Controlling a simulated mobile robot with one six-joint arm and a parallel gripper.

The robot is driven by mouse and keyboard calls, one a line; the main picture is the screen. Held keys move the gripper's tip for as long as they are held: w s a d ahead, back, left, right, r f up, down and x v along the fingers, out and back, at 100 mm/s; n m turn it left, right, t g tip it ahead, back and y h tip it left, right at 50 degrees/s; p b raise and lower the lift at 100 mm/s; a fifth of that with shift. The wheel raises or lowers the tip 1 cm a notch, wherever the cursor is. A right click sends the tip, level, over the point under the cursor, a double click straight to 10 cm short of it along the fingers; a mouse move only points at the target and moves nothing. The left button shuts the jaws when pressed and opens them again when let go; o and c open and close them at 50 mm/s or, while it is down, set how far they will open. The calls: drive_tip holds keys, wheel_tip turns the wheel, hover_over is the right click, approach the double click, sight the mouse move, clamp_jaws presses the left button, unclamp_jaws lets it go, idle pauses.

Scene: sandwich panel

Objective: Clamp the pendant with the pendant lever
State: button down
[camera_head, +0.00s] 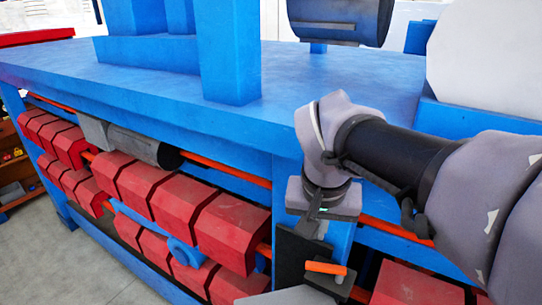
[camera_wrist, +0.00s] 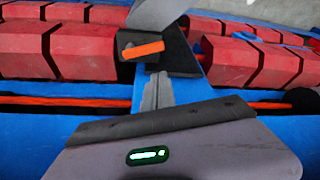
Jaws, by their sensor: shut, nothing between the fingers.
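The pendant lever (camera_head: 326,267) is a short orange bar on a black bracket (camera_head: 300,250) at the front of the blue bench. It also shows in the wrist view (camera_wrist: 143,49), lying nearly level. A grey piece that looks like the pendant (camera_head: 298,296) is cut off by the lower picture edge. Part of it shows at the top of the wrist view (camera_wrist: 158,12), against the bracket. My gripper (camera_head: 308,228) is shut and empty, above the bracket and lever. In the wrist view its fingers (camera_wrist: 160,76) end just short of the lever, apparently apart from it.
Red blocks (camera_head: 190,203) hang in rows along orange rails under the blue bench top (camera_head: 300,85). A grey cylinder (camera_head: 142,145) sits on the upper rail. Blue uprights and a large white round part (camera_head: 485,60) stand on the bench.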

sight(325, 272)
drive_tip(key=shift+w+r, duration=0.1)
drive_tip(key=shift+r, duration=0.3)
drive_tip(key=x, duration=0.6)
drive_tip(key=s+x, duration=0.1)
drive_tip(key=x, duration=0.1)
drive_tip(key=shift+w+f, duration=0.15)
drive_tip(key=shift+f, duration=0.4)
drive_tip(key=shift+s+d+f, duration=0.1)
drive_tip(key=shift+s+f, duration=0.15)
drive_tip(key=shift+s, duration=0.1)
drive_tip(key=shift+w+f, duration=0.1)
drive_tip(key=shift+w, duration=0.15)
